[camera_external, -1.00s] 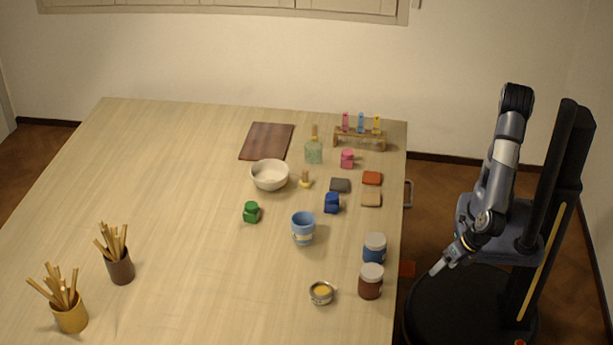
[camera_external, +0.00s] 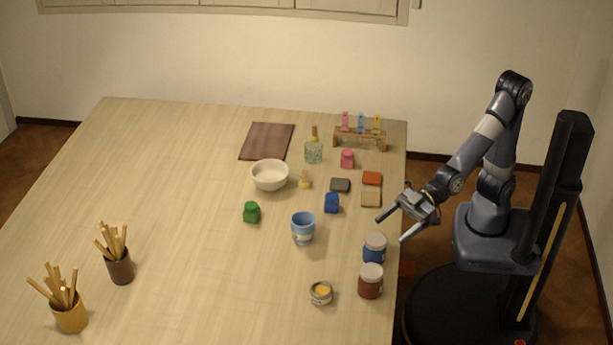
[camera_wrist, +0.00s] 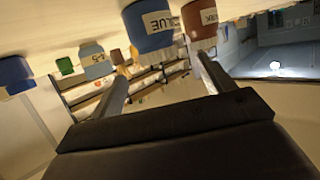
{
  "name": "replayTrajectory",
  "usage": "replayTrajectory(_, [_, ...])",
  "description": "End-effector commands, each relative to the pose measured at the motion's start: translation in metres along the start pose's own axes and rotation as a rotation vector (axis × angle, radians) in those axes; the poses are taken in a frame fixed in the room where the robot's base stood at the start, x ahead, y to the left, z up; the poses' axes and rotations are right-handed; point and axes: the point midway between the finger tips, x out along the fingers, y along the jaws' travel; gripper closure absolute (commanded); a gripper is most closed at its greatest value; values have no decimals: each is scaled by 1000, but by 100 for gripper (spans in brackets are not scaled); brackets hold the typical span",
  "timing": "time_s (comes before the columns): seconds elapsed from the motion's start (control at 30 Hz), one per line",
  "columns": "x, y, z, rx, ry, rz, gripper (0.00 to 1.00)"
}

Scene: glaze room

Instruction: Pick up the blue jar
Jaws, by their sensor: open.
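The blue jar (camera_external: 374,250) with a pale lid stands upright near the table's right edge. In the wrist view the blue jar (camera_wrist: 150,28) shows inverted at the top, with a label reading BLUE. A brown jar (camera_external: 370,283) with a pale lid stands just in front of it; it also shows in the wrist view (camera_wrist: 199,20). My gripper (camera_external: 391,229) is open and empty at the table's right edge, a little behind the blue jar and apart from it. In the wrist view my gripper's fingers (camera_wrist: 165,75) point toward the jars.
A light blue cup (camera_external: 303,230) stands left of the blue jar. A small blue pot (camera_external: 332,203) and a tan block (camera_external: 371,198) are behind. An open tin (camera_external: 321,293) sits left of the brown jar. The table's (camera_external: 190,210) left middle is clear.

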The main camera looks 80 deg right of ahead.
Motion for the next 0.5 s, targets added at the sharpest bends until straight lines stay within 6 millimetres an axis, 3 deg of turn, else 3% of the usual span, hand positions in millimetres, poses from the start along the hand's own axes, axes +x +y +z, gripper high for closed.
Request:
replayTrajectory(0.2, [28, 0, 1, -2, -3, -1, 23])
replayTrajectory(0.5, [46, 1, 0, -3, -4, -1, 23])
